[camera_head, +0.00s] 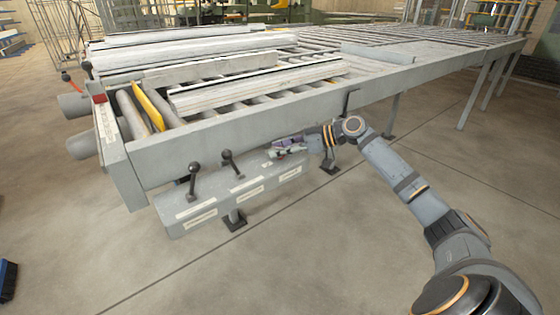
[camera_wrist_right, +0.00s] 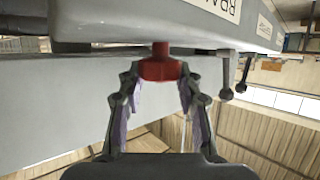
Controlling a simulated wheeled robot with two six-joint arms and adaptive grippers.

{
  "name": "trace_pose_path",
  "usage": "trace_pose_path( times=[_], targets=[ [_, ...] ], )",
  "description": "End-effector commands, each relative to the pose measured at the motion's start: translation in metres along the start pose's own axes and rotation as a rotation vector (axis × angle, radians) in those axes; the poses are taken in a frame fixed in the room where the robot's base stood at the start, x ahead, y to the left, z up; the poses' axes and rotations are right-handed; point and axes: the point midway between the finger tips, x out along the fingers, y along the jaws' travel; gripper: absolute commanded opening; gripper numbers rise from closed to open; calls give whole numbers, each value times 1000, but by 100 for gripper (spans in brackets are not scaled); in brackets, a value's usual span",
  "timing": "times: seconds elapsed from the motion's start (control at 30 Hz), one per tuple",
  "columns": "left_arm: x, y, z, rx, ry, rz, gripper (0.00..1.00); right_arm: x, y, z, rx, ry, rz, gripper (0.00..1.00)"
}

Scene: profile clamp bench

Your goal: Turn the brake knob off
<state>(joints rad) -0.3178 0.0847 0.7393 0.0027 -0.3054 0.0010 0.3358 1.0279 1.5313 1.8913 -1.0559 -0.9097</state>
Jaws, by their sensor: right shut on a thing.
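The brake knob (camera_wrist_right: 160,68) is a red knob on a short red stem, standing out from the grey control box in the right wrist view. My right gripper (camera_wrist_right: 159,76) has one finger on each side of the knob and is shut on it. In the head view my right gripper (camera_head: 285,148) is at the right end of the grey control box (camera_head: 215,211) and mostly hides the knob. The markings around the knob cannot be read. My left gripper is not in view.
Two black ball-topped levers (camera_head: 194,180) (camera_head: 231,163) stand on the control box left of my gripper. The roller table's side beam (camera_head: 250,122) runs just above and behind. Pale profiles (camera_head: 255,84) lie on the rollers. The floor in front is clear.

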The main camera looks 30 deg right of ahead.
Motion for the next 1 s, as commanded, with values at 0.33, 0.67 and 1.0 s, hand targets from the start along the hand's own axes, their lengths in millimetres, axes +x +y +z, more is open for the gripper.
trace_pose_path(
  times=[0.33, 0.67, 1.0],
  targets=[
    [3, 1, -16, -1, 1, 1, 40, 1, 0, -2, -120, 6, -297, 3],
    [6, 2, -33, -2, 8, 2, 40, 1, -1, 0, -201, 1, -493, 2],
    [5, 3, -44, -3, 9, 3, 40, 0, -1, 1, -232, -5, -575, 2]
  ],
)
